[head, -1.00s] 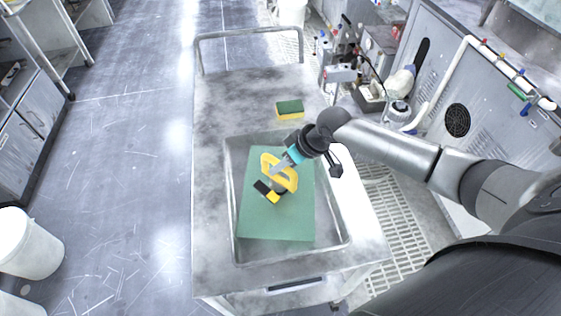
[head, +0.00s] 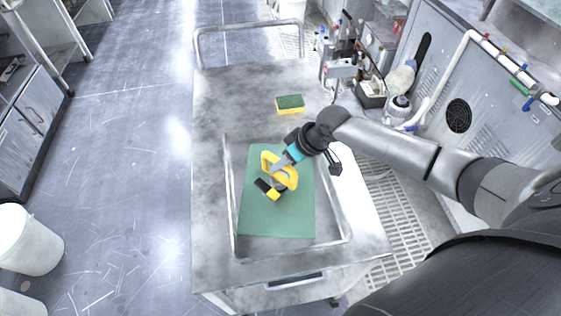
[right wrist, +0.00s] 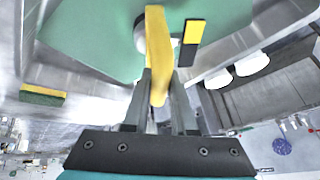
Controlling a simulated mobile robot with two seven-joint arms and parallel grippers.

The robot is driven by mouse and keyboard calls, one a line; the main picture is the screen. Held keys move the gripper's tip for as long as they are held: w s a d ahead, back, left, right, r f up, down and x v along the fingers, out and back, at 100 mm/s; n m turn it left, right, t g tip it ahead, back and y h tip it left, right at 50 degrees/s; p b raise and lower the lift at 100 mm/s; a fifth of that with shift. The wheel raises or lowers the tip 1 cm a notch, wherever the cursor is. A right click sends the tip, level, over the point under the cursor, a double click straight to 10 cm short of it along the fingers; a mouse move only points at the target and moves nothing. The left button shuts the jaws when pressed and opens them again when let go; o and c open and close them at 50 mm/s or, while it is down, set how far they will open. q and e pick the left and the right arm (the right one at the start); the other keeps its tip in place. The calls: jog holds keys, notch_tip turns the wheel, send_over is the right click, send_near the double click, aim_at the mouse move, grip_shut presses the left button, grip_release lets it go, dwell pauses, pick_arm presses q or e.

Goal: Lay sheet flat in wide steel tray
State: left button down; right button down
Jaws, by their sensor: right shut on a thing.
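A green rectangular sheet (head: 283,222) lies level over the left and middle of the wide steel tray (head: 334,228), inside its rim. I cannot tell whether its whole underside touches the tray floor. A yellow handle (head: 267,160) stands on the sheet, with a small yellow and black piece (head: 268,189) beside its foot. My right gripper (head: 279,169) is shut on the handle; the right wrist view shows the fingers on both sides of the handle (right wrist: 157,60), above the sheet (right wrist: 95,35). My left gripper is not in view.
A yellow and green sponge (head: 290,104) lies on the steel cart top (head: 230,95) behind the tray. A strip of bare tray floor shows right of the sheet. A bench with bottles and instruments stands at the right, and white buckets (head: 27,240) at the left.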

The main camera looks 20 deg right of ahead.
jog(key=shift+w, duration=0.2)
jog(key=c, duration=0.7)
grip_release()
jog(key=shift+s, duration=0.15)
jog(key=shift+o, duration=0.3)
jog(key=shift+s+f, duration=0.25)
jog(key=shift+f, duration=0.1)
jog(key=shift+d+r, duration=0.2)
jog(key=shift+r, duration=0.3)
jog(key=p+v, duration=0.2)
jog(key=v, duration=1.2)
jog(key=shift+r, duration=0.3)
jog(key=shift+s, duration=0.1)
